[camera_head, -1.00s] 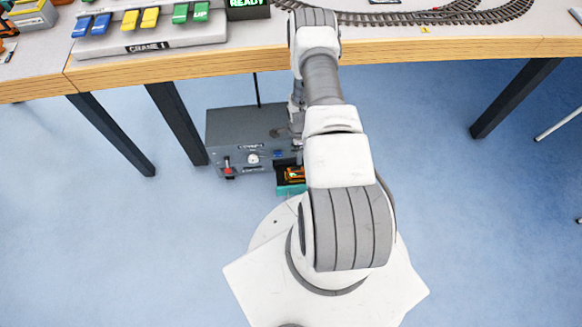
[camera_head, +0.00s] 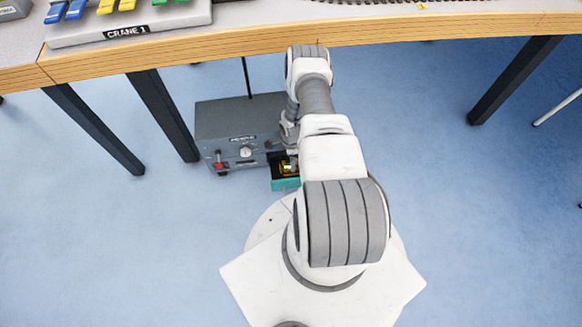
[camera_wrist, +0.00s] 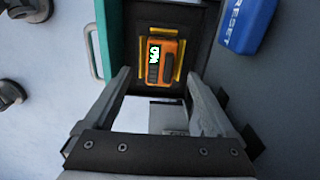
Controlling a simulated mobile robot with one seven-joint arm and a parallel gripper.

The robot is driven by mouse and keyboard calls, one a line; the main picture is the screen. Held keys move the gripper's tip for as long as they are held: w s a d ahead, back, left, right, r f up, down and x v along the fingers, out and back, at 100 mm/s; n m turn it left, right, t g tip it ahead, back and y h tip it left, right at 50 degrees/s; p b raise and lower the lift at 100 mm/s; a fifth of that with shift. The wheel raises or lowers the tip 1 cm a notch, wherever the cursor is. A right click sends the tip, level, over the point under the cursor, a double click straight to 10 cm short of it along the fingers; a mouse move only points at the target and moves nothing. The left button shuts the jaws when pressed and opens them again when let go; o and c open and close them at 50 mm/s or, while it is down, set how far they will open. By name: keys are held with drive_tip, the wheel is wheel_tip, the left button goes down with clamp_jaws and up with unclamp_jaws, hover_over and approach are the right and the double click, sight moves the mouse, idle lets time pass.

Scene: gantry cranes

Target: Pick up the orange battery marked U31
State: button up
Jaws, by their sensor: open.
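An orange battery (camera_wrist: 165,62) with a dark face and a small lit green-white display lies in a dark open drawer (camera_wrist: 130,40) in the wrist view. Yellow strips flank it, and its marking is too small to read. In the head view the battery (camera_head: 288,168) shows as a small patch in the teal-fronted drawer (camera_head: 285,184), partly hidden by my arm. My gripper (camera_wrist: 160,85) is open, its two fingers spread just short of the battery, apart from it and empty. In the head view my arm hides the gripper.
A grey control box (camera_head: 235,125) stands on the blue floor under the table, with a red lever and a knob. The table edge (camera_head: 420,30) and dark legs (camera_head: 165,115) are near.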

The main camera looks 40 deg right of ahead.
wheel_tip(320, 180, down, 4)
drive_tip(key=shift+w+f+b, duration=0.1)
drive_tip(key=shift+f+b, duration=0.15)
drive_tip(key=shift+b, duration=0.8)
clamp_jaws()
